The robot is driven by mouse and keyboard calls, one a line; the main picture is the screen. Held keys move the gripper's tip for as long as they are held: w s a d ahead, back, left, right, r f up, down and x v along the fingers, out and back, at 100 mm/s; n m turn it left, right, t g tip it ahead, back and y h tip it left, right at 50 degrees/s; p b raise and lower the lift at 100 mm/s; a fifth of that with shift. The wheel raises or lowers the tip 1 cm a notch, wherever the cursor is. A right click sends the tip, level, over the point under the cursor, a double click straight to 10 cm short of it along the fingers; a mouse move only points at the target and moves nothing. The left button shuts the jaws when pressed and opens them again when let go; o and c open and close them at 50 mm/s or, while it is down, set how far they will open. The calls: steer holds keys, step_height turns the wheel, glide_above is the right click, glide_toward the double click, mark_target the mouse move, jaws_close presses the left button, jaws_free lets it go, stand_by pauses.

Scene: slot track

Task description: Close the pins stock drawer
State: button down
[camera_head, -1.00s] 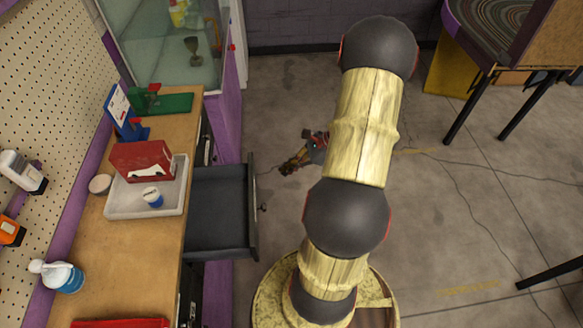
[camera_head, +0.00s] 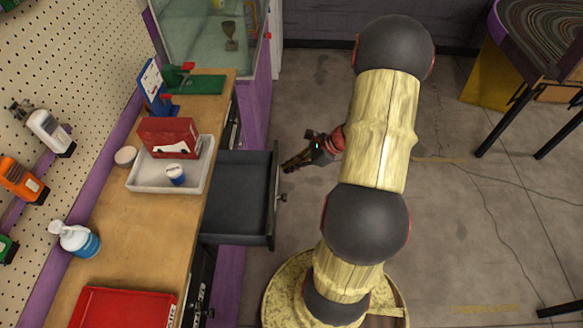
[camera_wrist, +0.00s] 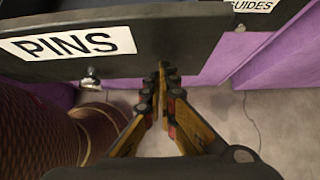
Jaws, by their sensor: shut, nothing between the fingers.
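The pins drawer (camera_head: 238,205) is dark grey, pulled out from the workbench and empty inside in the head view. In the wrist view its front panel (camera_wrist: 180,40) carries a white PINS label (camera_wrist: 70,44), with a small metal knob (camera_wrist: 91,80) below it. My gripper (camera_head: 287,167) is just outside the drawer's front, near its far end. In the wrist view my gripper (camera_wrist: 162,68) is shut and empty, its fingertips at the panel's lower edge, right of the label and knob. I cannot tell whether they touch the panel.
The wooden bench top (camera_head: 125,235) holds a grey tray (camera_head: 134,186) with a red box (camera_head: 169,138), and a red tray (camera_head: 125,306). A GUIDES label (camera_wrist: 252,6) shows on a neighbouring front.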

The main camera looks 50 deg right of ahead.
glide_above(229, 175)
stand_by(0.4)
steer(key=shift+s, duration=0.1)
stand_by(0.3)
